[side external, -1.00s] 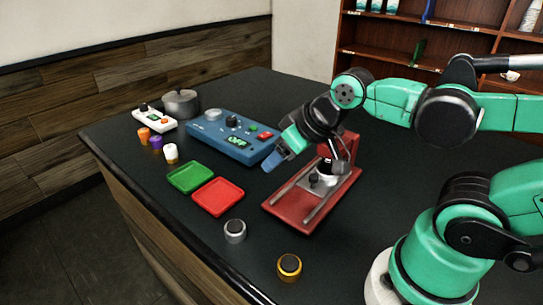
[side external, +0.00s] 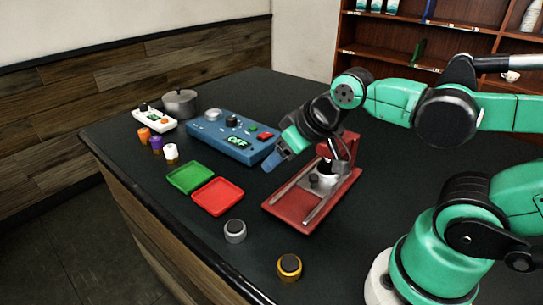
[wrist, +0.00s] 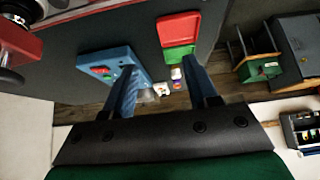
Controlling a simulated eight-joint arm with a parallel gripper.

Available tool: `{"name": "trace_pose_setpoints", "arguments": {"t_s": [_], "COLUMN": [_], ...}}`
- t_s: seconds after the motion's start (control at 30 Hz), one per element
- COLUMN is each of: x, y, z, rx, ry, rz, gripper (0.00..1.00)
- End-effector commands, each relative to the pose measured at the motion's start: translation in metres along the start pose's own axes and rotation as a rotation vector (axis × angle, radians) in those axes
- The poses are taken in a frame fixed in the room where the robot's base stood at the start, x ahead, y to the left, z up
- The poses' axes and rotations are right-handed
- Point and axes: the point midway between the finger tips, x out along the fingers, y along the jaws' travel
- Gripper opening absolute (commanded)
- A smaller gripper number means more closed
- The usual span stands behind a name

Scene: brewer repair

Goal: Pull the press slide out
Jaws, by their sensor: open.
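The red press (side external: 351,147) stands on the dark table, with a red base plate and two metal rails. The metal press slide (side external: 322,182) sits on the rails near the upright and has a small dark knob (side external: 314,179) on top. In the wrist view, part of the red press (wrist: 22,42) shows at the upper left corner. My gripper (side external: 270,165) is up and to the left of the slide, apart from it, pointing down and left. In the wrist view its two blue fingers (wrist: 165,88) are spread with nothing between them.
A blue console (side external: 232,137) reading OFF stands behind my gripper. Green (side external: 190,177) and red (side external: 217,196) trays lie left of the press. A silver-grey knob (side external: 235,231) and a gold-ringed knob (side external: 289,267) stand in front. Several small coloured cylinders are at the far left.

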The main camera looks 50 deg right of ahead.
Motion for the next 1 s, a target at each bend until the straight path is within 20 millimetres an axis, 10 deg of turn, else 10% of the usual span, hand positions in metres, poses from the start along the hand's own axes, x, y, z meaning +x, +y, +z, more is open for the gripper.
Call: {"name": "trace_pose_setpoints", "arguments": {"t_s": [0.33,0.7,1.0], "x": [0.003,0.026,0.035], "y": [0.009,0.084,0.106], "z": [0.000,0.018,0.034], "rx": [-0.062,-0.592,-0.759], "ry": [-0.049,-0.485,-0.590], "rz": [0.017,-0.103,-0.245], "gripper": [0.60,0.60,0.60]}}
